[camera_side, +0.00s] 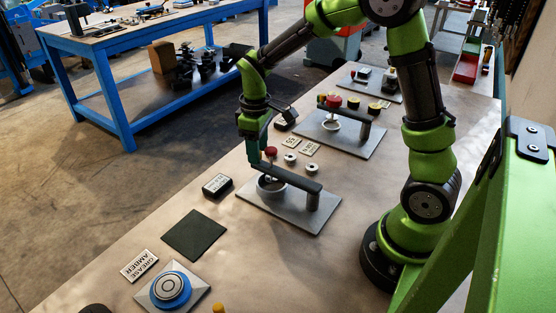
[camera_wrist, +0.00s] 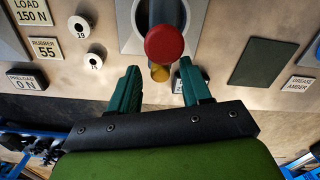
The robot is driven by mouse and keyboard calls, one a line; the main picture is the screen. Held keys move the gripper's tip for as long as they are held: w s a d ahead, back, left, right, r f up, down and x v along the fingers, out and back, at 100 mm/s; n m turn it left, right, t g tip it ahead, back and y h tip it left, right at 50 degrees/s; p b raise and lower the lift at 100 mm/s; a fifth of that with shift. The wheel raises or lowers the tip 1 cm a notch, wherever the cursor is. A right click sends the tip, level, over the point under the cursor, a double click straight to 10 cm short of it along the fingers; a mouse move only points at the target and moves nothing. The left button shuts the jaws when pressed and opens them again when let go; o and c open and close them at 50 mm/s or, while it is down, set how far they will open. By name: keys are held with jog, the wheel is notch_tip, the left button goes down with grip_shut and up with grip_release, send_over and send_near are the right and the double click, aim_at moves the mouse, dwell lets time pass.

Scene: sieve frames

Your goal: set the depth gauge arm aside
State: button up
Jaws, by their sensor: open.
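The depth gauge arm (camera_side: 291,180) is a dark bar on a post (camera_side: 313,201), reaching over a pale cup (camera_side: 265,190) on a grey plate (camera_side: 319,211). A red knob (camera_side: 271,151) shows near its free end. In the wrist view the red knob (camera_wrist: 165,43) lies just beyond my fingertips, with a brass-coloured piece (camera_wrist: 160,73) below it in the picture. My gripper (camera_side: 261,164) is open above the bar's free end. In the wrist view its green fingers (camera_wrist: 160,69) stand apart on either side of the brass-coloured piece. Contact cannot be told.
A dark square mat (camera_side: 194,235), a grease label (camera_side: 139,265) and a blue round device (camera_side: 171,289) lie toward the front. Two small weights (camera_wrist: 86,44) and label plates (camera_wrist: 45,49) lie beside the plate. A similar station (camera_side: 350,140) stands behind.

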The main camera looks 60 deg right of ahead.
grip_shut()
dwell(0.3)
jog(key=shift+a+n, duration=0.5)
jog(key=shift+a, duration=0.2)
jog(key=s+a+n, duration=1.4)
jog(key=s+n, duration=0.1)
jog(key=n, duration=0.1)
jog(key=shift+a, duration=0.2)
